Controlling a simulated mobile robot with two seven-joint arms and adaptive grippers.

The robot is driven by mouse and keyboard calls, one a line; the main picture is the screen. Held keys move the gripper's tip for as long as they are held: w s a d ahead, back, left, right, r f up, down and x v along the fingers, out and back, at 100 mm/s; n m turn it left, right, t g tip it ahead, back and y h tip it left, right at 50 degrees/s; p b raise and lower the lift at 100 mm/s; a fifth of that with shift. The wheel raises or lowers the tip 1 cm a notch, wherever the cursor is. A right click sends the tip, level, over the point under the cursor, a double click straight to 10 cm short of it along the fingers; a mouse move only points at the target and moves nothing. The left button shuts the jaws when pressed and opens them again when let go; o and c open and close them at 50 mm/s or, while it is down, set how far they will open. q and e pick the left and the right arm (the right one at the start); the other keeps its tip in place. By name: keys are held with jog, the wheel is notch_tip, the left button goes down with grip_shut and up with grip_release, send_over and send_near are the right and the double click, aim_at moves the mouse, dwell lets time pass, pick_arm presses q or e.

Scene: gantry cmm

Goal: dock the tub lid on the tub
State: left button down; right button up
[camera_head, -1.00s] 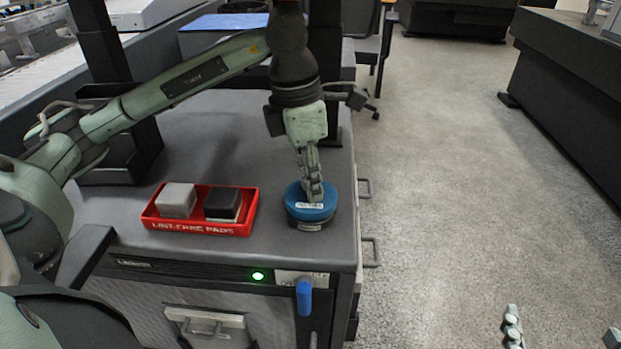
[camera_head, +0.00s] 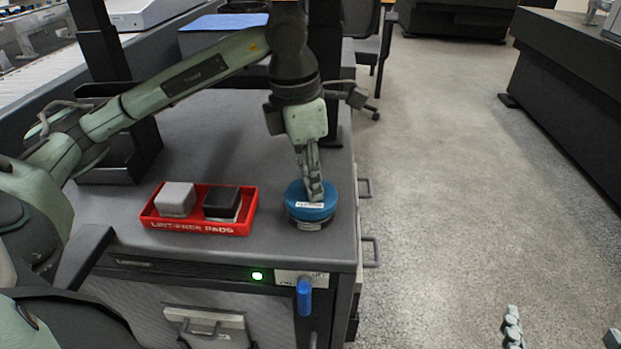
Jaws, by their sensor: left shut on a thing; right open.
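The tub lid (camera_head: 298,207) is a blue disc with a white label on its side. It sits on top of the dark grey tub (camera_head: 309,224), which stands near the right front corner of the grey worktop. The lid looks level and lined up with the tub; any small gap between them is too fine to tell. My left gripper (camera_head: 317,194) points down and is shut on the lid at its top. My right gripper (camera_head: 562,340) shows only at the bottom right edge, with its fingers wide apart and empty, over the floor.
A red tray (camera_head: 202,229) marked for lint-free pads holds a light grey and a black block, left of the tub. Dark uprights stand at the back of the worktop (camera_head: 215,125). A blue handle (camera_head: 304,297) hangs below the front edge. Open floor lies to the right.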

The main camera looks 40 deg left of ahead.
pick_arm(q)
jog(key=shift+f+b, duration=0.6)
jog(key=shift+f, duration=0.1)
jog(key=c, duration=1.7)
grip_release()
